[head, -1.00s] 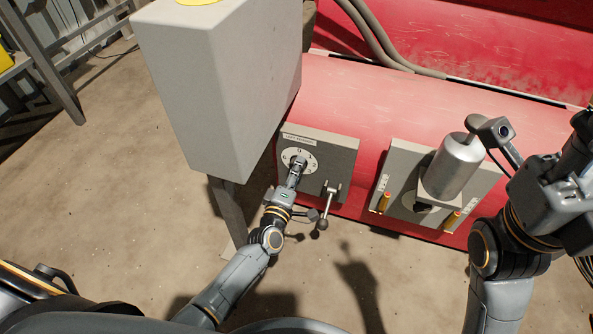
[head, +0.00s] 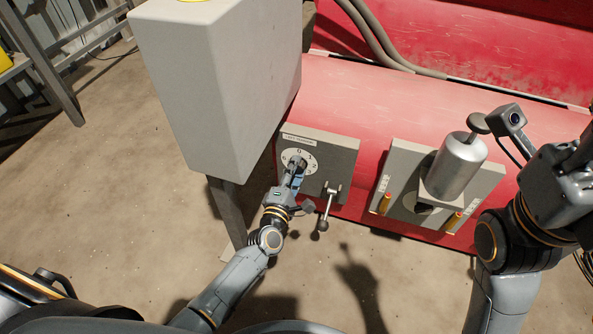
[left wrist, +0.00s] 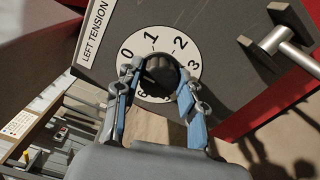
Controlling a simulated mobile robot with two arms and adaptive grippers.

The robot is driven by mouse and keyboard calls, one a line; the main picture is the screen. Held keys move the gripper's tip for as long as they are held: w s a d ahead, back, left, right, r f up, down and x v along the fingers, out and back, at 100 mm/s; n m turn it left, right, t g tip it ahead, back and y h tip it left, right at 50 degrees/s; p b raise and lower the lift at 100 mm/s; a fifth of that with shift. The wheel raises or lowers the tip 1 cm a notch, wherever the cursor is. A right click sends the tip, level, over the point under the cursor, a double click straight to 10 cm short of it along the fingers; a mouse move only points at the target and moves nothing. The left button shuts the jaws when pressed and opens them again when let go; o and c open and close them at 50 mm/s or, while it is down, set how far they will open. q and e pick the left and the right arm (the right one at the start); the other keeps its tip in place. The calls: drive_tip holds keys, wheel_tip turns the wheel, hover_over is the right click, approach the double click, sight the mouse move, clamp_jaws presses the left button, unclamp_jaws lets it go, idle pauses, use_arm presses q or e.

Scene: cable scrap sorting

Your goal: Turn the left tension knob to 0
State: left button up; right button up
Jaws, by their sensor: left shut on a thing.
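The left tension knob (head: 297,163) is a dark round knob on a white numbered dial (left wrist: 140,45), on a grey panel (head: 336,158) labelled LEFT TENSION. The left wrist view shows 0, 1, 2 and 3 around the dial's upper side; the lower part is mostly hidden. My left gripper (head: 296,170) is at the knob. In the left wrist view its blue-padded fingers (left wrist: 158,88) sit on either side of the knob (left wrist: 161,72), shut on it. I cannot make out the knob's pointer. My right arm is at the right; its fingers do not show.
A lever with a ball end (head: 328,208) sticks out just right of the dial. A second grey panel (head: 400,178) carries a silver cylinder (head: 455,168) and orange handles (head: 384,203). A large grey box (head: 215,85) stands left of the knob. The floor in front is open.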

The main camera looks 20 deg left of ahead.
use_arm(q)
drive_tip(key=o, duration=1.2)
drive_tip(key=s, duration=1.2)
drive_tip(key=shift+a, duration=0.25)
